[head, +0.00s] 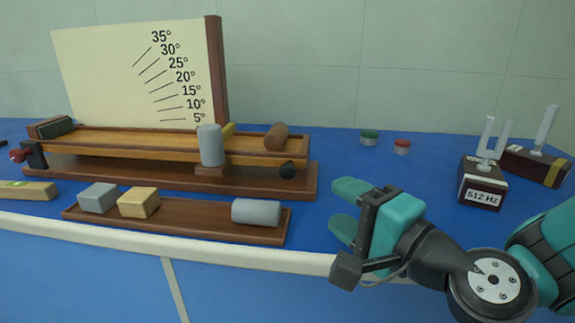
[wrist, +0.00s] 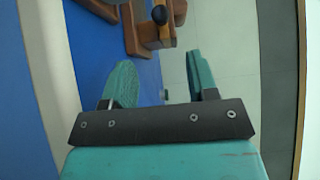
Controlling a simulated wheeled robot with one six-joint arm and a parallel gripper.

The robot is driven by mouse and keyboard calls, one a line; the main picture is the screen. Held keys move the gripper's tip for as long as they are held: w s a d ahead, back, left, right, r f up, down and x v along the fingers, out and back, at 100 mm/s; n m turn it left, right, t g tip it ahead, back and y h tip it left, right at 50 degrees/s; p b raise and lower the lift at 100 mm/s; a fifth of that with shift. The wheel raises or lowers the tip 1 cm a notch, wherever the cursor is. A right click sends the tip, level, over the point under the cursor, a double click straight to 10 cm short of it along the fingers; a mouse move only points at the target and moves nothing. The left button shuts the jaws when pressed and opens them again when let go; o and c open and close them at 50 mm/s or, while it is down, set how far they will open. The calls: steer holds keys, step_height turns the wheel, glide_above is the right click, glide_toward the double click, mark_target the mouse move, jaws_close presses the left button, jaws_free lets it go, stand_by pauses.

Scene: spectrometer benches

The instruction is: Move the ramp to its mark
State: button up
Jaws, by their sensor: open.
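The ramp is a long orange-brown wooden plank (head: 130,142) lying nearly flat on a dark wooden base (head: 240,185), at the left of the blue bench in the head view. A cream angle board (head: 110,80) marked 5° to 35° stands behind it. I cannot make out a mark.
A grey cylinder (head: 210,146) stands at the ramp's front. A brown cylinder (head: 276,137) lies at its right end. A tray (head: 190,226) with blocks lies in front, near the bench edge.

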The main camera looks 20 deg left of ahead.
mark_target(291, 174)
steer(key=p+x, duration=0.6)
steer(key=x, duration=0.6)
steer(key=shift+s+a+r, duration=0.1)
steer(key=shift+a+r, duration=0.05)
steer(key=shift+w+a+p, duration=0.35)
steer(key=shift+a, duration=0.1)
